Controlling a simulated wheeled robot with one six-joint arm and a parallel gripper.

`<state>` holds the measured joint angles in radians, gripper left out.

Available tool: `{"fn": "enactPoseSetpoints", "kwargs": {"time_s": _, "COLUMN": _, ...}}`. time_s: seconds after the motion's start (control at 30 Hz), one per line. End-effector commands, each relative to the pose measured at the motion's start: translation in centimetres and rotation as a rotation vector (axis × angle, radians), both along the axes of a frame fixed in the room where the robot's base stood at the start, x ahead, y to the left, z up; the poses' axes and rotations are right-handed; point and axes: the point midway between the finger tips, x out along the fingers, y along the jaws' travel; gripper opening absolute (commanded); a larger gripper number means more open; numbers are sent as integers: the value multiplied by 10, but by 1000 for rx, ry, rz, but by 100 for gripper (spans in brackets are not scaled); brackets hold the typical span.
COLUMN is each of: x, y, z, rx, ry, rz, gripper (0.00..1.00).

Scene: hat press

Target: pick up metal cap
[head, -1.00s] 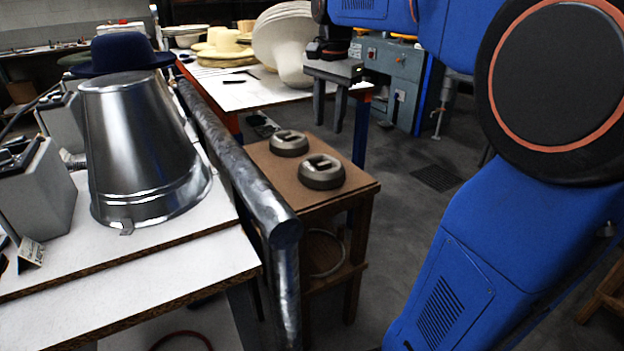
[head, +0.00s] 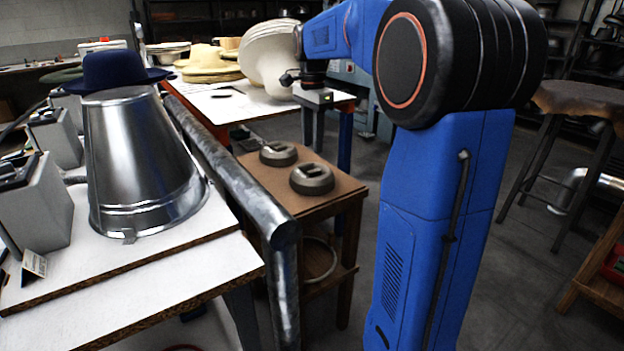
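Two squat, round, grey metal pieces with a raised slotted top lie on the small brown wooden table (head: 330,208); they look like metal caps. The nearer cap (head: 312,179) is to the right and the farther cap (head: 278,154) to the left, a little apart. My gripper (head: 312,146) points down, above and beyond the caps in the head view, touching neither. Its two fingers look slightly apart with nothing between them, seen at an angle.
A thick metal pipe rail (head: 225,165) runs along the left of the small table. A white workbench (head: 190,265) left of it carries an upturned metal bucket (head: 140,165) with a blue hat (head: 118,68). Behind stands a hat-covered table (head: 215,105). A stool (head: 580,100) is right.

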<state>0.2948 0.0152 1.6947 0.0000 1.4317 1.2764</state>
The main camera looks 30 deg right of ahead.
Motion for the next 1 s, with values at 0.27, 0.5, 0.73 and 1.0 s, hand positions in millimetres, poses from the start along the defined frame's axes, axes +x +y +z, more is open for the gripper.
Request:
{"fn": "enactPoseSetpoints", "kwargs": {"time_s": 0.27, "x": 0, "y": 0, "z": -39, "rx": 0, "ry": 1, "rz": 1, "gripper": 36}}
{"fn": "enactPoseSetpoints", "kwargs": {"time_s": 0.5, "x": 1, "y": 0, "z": -53, "rx": 1, "ry": 2, "rz": 1, "gripper": 36}}
{"fn": "enactPoseSetpoints", "kwargs": {"time_s": 0.73, "x": 3, "y": -1, "z": -84, "rx": 1, "ry": 2, "rz": 1, "gripper": 36}}
{"fn": "enactPoseSetpoints", "kwargs": {"time_s": 1.0, "x": 3, "y": -1, "z": -96, "rx": 0, "ry": 0, "rz": 1, "gripper": 36}}
